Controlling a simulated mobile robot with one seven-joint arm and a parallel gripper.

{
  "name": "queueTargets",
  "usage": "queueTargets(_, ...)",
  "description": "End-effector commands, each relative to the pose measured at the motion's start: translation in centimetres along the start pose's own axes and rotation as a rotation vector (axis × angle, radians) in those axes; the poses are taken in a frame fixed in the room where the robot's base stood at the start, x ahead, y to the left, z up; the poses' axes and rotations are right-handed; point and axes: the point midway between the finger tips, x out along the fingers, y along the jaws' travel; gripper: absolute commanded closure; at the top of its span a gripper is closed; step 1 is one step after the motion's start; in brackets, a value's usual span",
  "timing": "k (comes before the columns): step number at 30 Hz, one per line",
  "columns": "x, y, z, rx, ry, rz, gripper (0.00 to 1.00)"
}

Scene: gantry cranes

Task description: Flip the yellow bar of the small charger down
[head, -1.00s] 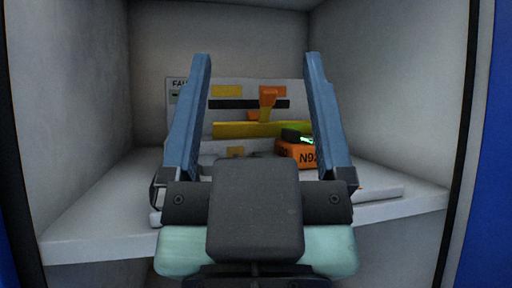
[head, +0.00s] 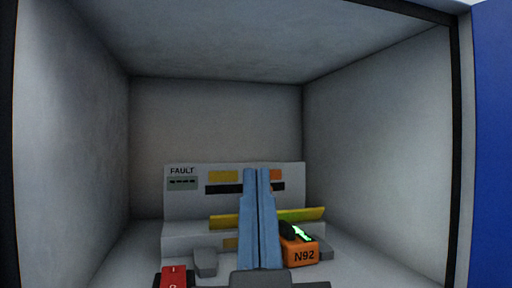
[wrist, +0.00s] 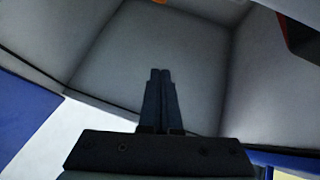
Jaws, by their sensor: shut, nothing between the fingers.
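The small charger (head: 180,210) is a pale grey unit with a FAULT label and a small display, at the back of the compartment in the head view. Its yellow bar (head: 225,222) runs nearly level across the front, its right end slightly higher and greenish. My gripper (head: 257,170) is shut and empty, its two blue fingers side by side, upright in front of the charger and hiding the middle of the bar. Whether the fingers touch the bar cannot be told. In the wrist view the dark fingers (wrist: 160,72) are together, and the charger is not clearly visible.
An orange battery (head: 302,253) marked N92, with a green-lit top, sits right of my fingers. A red switch (head: 174,275) is at the lower left, beside a grey block (head: 205,262). Compartment walls close in on both sides; the space above the charger is free.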

Motion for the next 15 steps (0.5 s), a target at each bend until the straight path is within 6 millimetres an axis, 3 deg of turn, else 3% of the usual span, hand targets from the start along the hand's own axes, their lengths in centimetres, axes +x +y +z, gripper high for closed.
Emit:
queueTargets(3, 1.8, 0.3, -0.3, -0.005, -0.057, -0.007, 1.00)
queueTargets(15, 4.8, 1.0, 0.6, -0.017, -0.230, -0.040, 1.00)
